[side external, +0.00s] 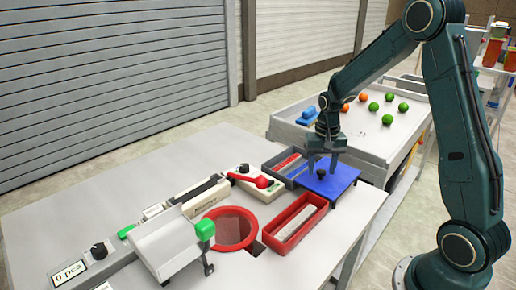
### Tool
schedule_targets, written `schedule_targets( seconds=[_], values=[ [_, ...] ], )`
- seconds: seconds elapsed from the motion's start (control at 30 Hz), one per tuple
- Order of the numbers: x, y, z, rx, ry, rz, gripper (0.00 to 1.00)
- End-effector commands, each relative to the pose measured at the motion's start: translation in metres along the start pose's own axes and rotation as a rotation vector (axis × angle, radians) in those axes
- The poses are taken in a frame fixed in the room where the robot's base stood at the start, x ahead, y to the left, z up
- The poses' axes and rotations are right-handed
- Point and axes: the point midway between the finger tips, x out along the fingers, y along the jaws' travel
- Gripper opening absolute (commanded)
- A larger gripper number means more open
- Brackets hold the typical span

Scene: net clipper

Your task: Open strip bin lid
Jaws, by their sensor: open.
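A blue square lid (338,182) with a small dark knob (322,173) lies flat at the right back of the white table. It appears to be closed over a bin whose inside is hidden. My gripper (322,168) is open and points down over the lid. Its fingers are on either side of the knob, close to the lid; whether they touch it cannot be told.
A grey bin with a red strip (287,162) stands left of the lid. A red tray (318,207) with pale strips is in front. A red round bin (232,228) and a clipper machine (168,243) stand further left. A cart (357,140) with balls stands behind.

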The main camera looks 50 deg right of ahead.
Motion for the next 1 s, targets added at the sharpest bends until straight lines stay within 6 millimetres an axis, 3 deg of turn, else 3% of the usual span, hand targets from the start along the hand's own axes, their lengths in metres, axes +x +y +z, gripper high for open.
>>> schedule_targets(
  seconds=[0.37,1.0],
  values=[
    [-0.019,0.000,0.000,-0.001,0.001,-0.001,0.48],
    [-0.119,0.000,-0.001,0.000,0.004,-0.001,0.48]
  ],
)
